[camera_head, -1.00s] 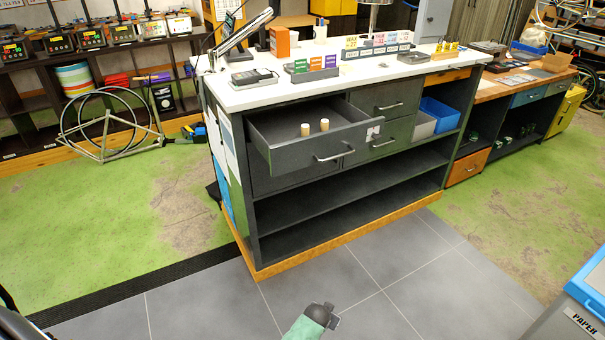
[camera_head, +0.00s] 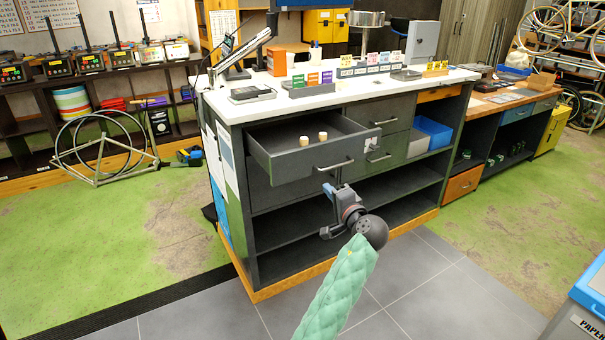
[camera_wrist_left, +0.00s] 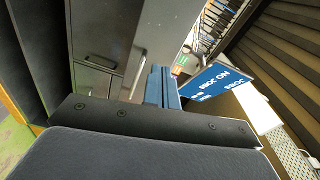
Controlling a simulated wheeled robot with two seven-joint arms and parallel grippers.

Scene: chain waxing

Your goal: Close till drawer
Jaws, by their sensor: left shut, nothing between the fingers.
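The till drawer (camera_head: 300,164) is the upper left drawer of the dark grey counter and stands pulled out. Two small pale cylinders (camera_head: 313,139) stand inside it. Its bar handle (camera_head: 336,166) is on the front face. My left gripper (camera_head: 328,190), on a green-sleeved arm, is in front of the counter, just below the drawer front in the head view. It is shut and empty, and I see no clear contact with the drawer. In the left wrist view its blue fingers (camera_wrist_left: 162,86) point toward grey drawer fronts with bar handles. My right gripper is out of view.
The white countertop (camera_head: 225,105) holds card racks, a card reader and a monitor arm. The tiled floor (camera_head: 420,285) in front is clear. A blue-topped paper bin (camera_head: 590,300) stands at lower right.

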